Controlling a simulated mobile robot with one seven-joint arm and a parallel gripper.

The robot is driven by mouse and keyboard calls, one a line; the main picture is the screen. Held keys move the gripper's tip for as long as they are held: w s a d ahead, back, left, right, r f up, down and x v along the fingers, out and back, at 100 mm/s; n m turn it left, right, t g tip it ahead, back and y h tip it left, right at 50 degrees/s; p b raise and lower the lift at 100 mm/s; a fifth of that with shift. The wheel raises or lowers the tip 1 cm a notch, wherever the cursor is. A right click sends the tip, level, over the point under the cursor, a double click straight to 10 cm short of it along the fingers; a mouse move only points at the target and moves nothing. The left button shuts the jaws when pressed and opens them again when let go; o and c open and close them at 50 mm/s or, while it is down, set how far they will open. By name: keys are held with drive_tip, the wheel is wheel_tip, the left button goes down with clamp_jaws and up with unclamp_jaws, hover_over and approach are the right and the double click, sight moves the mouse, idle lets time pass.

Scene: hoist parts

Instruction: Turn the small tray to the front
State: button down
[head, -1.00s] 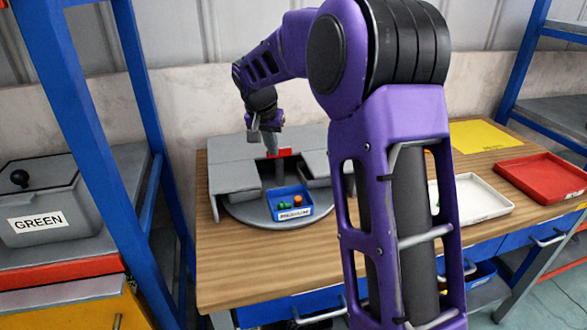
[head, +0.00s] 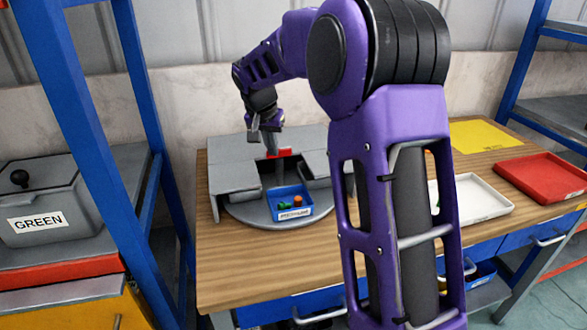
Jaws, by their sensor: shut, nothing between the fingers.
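A grey round turntable (head: 245,213) sits under a grey cover (head: 232,178) on the wooden bench. A blue tray (head: 291,215) with a white label stands on it in the cover's front opening. It holds small green and orange pieces. The label's lettering is too small to read surely. My gripper (head: 262,138) is shut and empty, beside or against this handle, pointing down. I cannot tell whether it touches. Any other trays under the cover are hidden.
A white tray (head: 480,195), a red tray (head: 545,178) and a yellow sheet (head: 480,135) lie on the bench's right side. A grey box marked GREEN (head: 45,190) stands on the left rack. Blue rack posts (head: 75,130) flank the bench. The bench's front left is clear.

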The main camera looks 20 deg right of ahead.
sight(280, 169)
drive_tip(key=shift+f, duration=0.1)
wheel_tip(280, 169, down, 2)
drive_tip(key=shift+f+b, duration=0.15)
drive_tip(key=shift+b, duration=0.8)
drive_tip(key=shift+a, duration=0.1)
